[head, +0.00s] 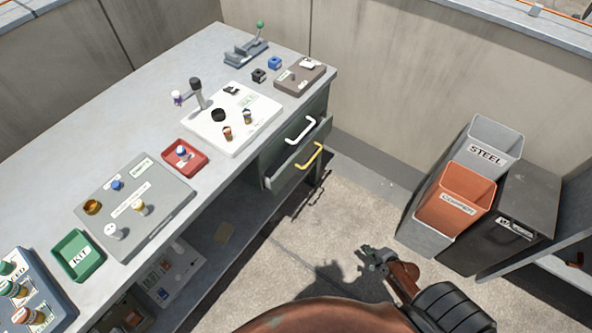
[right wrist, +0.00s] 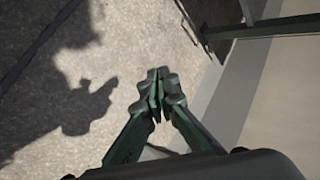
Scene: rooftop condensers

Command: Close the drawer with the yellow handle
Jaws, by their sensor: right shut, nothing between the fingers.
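The drawer with the yellow handle (head: 308,157) is the lower one in the green drawer unit under the bench's right end. It stands pulled out a little, with its front ahead of the unit. Above it is a drawer with a white handle (head: 300,131), which looks closed. My right gripper (head: 369,256) is over the floor, to the right of and nearer than the drawer, well apart from it. In the right wrist view its fingers (right wrist: 157,90) are together with nothing between them. My left gripper is not in view.
The grey workbench (head: 60,152) holds trays, boards and small parts. Concrete floor (head: 350,205) between bench and bins is clear.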

